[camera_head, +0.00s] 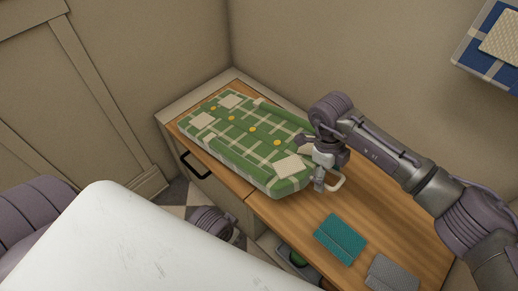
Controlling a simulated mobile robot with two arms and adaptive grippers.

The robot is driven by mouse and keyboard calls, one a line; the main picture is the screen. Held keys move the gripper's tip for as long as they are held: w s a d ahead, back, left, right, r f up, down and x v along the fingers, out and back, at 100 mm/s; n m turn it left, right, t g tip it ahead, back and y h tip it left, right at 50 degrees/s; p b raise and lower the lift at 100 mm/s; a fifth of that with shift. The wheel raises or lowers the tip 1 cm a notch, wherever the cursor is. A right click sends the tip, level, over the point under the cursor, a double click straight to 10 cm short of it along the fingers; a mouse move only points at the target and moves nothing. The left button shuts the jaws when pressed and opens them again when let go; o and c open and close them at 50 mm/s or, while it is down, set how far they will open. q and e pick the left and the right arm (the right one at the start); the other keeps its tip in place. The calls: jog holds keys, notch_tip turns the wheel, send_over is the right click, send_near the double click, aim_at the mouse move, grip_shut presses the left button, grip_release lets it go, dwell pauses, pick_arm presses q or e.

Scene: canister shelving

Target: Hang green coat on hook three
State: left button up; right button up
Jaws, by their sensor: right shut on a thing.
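The green plaid coat (235,135) lies flat on the wooden bench top, with yellow buttons and pale patches. A pale loop (338,182) shows at its right end, beside my right gripper. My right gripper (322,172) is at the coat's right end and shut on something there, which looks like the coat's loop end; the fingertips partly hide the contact. My left arm shows at the lower left, and its gripper is not clearly seen. Hook three is not in view.
A teal folded cloth (340,239) and a grey folded cloth (391,273) lie on the bench (290,222) at the front right. A blue plaid item (486,52) hangs at the upper right wall. Walls close in behind the bench.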

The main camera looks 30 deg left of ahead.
jog(key=shift+h, duration=0.8)
jog(key=shift+p+v, duration=0.8)
jog(key=shift+v, duration=3.35)
pick_arm(q)
notch_tip(320, 180, down, 7)
jog(key=s, duration=0.1)
jog(key=shift+s, duration=0.2)
pick_arm(e)
jog(key=shift+g+h, duration=0.4)
jog(key=v, duration=0.4)
jog(key=shift+w+d+r, duration=0.15)
jog(key=shift+d+r, duration=0.05)
jog(key=shift+d, duration=0.05)
pick_arm(q)
jog(key=shift+w, duration=0.1)
